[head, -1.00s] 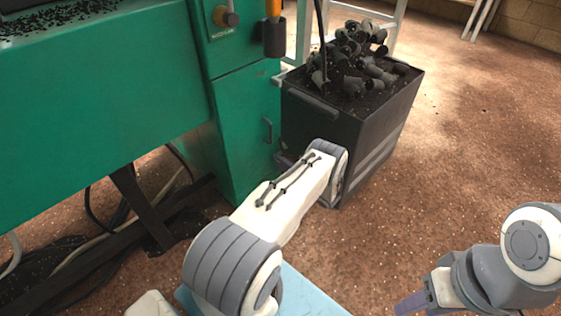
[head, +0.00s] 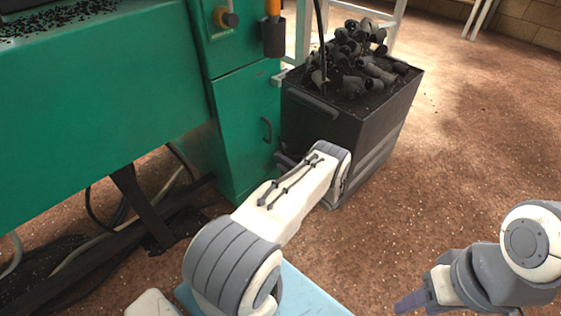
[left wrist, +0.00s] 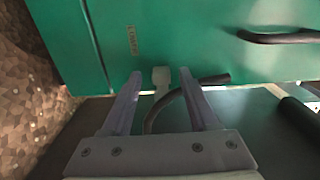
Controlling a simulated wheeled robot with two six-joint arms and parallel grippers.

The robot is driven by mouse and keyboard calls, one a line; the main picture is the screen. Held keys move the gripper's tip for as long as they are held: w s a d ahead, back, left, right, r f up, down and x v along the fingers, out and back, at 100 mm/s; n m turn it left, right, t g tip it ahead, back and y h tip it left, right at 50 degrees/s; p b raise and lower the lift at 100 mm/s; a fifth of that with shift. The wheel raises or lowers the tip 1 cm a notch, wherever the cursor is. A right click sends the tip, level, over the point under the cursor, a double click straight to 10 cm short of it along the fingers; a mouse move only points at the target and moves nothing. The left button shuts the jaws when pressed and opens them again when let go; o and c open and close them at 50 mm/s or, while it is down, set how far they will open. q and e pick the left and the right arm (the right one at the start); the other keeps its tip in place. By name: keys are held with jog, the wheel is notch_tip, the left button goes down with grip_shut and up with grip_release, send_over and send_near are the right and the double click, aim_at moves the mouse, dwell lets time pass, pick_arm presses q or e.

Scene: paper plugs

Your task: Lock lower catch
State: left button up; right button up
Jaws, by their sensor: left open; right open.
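In the left wrist view, the lower catch (left wrist: 161,78) shows as a small pale grey tab at the bottom edge of the green door (left wrist: 200,45), near a label (left wrist: 132,40) that seems to read LOWER. A dark curved bar (left wrist: 210,81) runs beside it; I cannot tell whether it is part of the catch. My left gripper (left wrist: 160,74) is open, with one finger on each side of the tab; contact is unclear. In the head view my left arm hides the catch, and only a bit of finger (head: 286,160) shows. My right gripper (head: 410,302) is open and empty, low at the right.
A black bin (head: 325,125) heaped with dark plugs (head: 365,60) stands against the green machine (head: 240,130). The door has a dark handle (head: 267,130). Cables and a dark beam (head: 140,205) lie at the lower left. The brown floor (head: 470,150) at the right is clear.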

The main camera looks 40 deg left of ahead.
pick_arm(q)
jog(key=d+p, duration=0.2)
jog(key=d, duration=0.7)
jog(key=shift+s+d, duration=0.15)
jog(key=shift+s, duration=0.2)
jog(key=s+d+r+g+h+p, duration=0.1)
jog(key=d+r+h+p, duration=0.1)
jog(key=d+r, duration=0.55)
jog(key=s+d+r+m+g+h+p, duration=0.1)
jog(key=d+r+h+p, duration=0.2)
jog(key=r, duration=0.7)
jog(key=s+d+r+g+h, duration=0.1)
jog(key=d+r+h, duration=0.1)
jog(key=d+r, duration=0.5)
jog(key=s+d+r+m+h+p, duration=0.2)
jog(key=s+d+r+h, duration=0.25)
jog(key=s+r, duration=0.35)
jog(key=s+d+r+m+t+h+p, duration=0.15)
jog(key=s+d+r+h, duration=0.35)
jog(key=s, duration=0.5)
jog(key=s+d+r+m+h+p, duration=0.2)
jog(key=s+d+r+h+p, duration=0.1)
jog(key=s+d+r, duration=0.5)
notch_tip(320, 180, up, 37)
jog(key=a+p, duration=0.2)
jog(key=p, duration=3.5)
jog(key=shift+s, duration=0.2)
jog(key=shift+f+y, duration=0.1)
jog(key=shift+y, duration=0.15)
